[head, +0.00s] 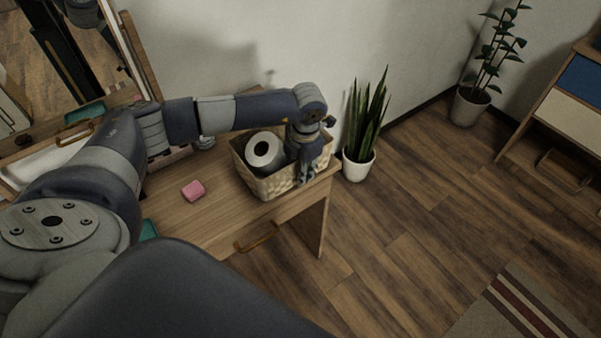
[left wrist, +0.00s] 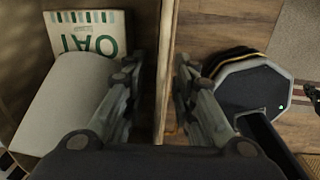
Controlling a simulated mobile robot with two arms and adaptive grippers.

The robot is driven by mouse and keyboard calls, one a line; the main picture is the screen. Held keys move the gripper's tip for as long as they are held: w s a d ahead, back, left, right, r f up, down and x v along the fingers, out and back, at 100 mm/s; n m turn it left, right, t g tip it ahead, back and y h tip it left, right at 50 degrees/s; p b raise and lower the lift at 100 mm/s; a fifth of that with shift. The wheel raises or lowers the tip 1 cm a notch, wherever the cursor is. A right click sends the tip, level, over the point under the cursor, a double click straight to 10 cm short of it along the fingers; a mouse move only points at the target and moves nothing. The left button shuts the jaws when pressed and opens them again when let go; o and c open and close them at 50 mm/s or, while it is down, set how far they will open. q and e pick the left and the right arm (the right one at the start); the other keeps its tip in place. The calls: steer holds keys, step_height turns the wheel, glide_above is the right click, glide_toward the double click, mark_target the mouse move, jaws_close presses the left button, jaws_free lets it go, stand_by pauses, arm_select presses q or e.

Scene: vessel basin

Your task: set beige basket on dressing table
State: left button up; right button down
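The beige basket (head: 265,187) is woven and stands upright on the wooden dressing table (head: 222,221), near its right end. A white roll (head: 264,150) is in the basket; it also shows in the left wrist view (left wrist: 62,100). A lettered box (left wrist: 88,32) lies in the basket beside the roll. My left gripper (head: 306,178) reaches down over the basket's right rim. In the left wrist view the fingers (left wrist: 163,62) straddle the basket wall, one inside and one outside, with visible gaps to it, so they look open. The right gripper is not in view.
A pink block (head: 193,191) lies on the table left of the basket. A mirror (head: 85,45) stands at the back left. A potted snake plant (head: 358,165) stands close to the table's right end. The floor to the right is clear up to a striped rug (head: 520,308).

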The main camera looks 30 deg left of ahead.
arm_select(q)
step_height(320, 180, up, 10)
steer(key=b, duration=0.1)
steer(key=shift+s+d+r, duration=0.2)
steer(key=shift+d, duration=0.25)
